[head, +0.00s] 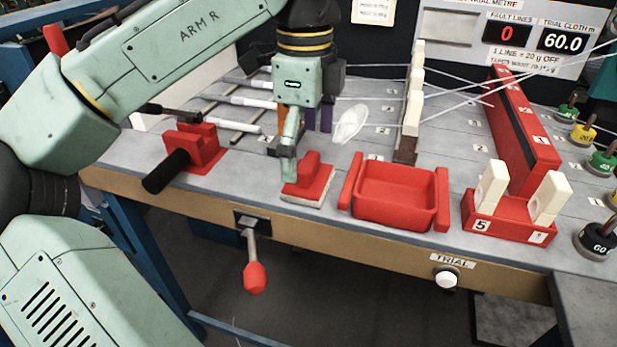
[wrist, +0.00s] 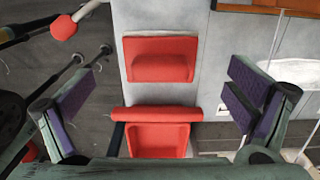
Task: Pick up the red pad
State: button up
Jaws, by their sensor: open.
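The red pad (head: 308,181) sits on the grey table near its front edge, a red block with a raised grip on top and a pale base. In the wrist view the red pad (wrist: 160,60) lies ahead, between the lines of the two fingers. My gripper (head: 303,138) is above and slightly behind the pad in the head view, pointing down. In the wrist view my gripper (wrist: 160,88) has its purple-padded fingers wide apart with nothing between them. Whether the fingertips are level with the pad cannot be told.
A red tray (head: 395,208) with raised side bars stands right of the pad. A red clamp with a black handle (head: 180,165) stands left. A red block with white pegs (head: 510,215) is farther right. A red-knobbed lever (head: 254,275) hangs below the front edge.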

aim_at(309, 160)
jog(key=shift+d+f, duration=0.15)
jog(key=shift+f, duration=0.75)
jog(key=shift+d+f, duration=0.1)
jog(key=shift+f, duration=0.8)
jog(key=c, duration=1.4)
jog(key=shift+r, duration=0.15)
jog(key=shift+r, duration=0.5)
notch_tip(309, 160, up, 2)
jog(key=shift+r, duration=0.1)
jog(key=s+a+r, duration=0.1)
jog(key=s+a, duration=0.7)
jog(key=s, duration=0.5)
jog(key=shift+s+a+r, duration=0.3)
jog(key=shift+a, duration=0.1)
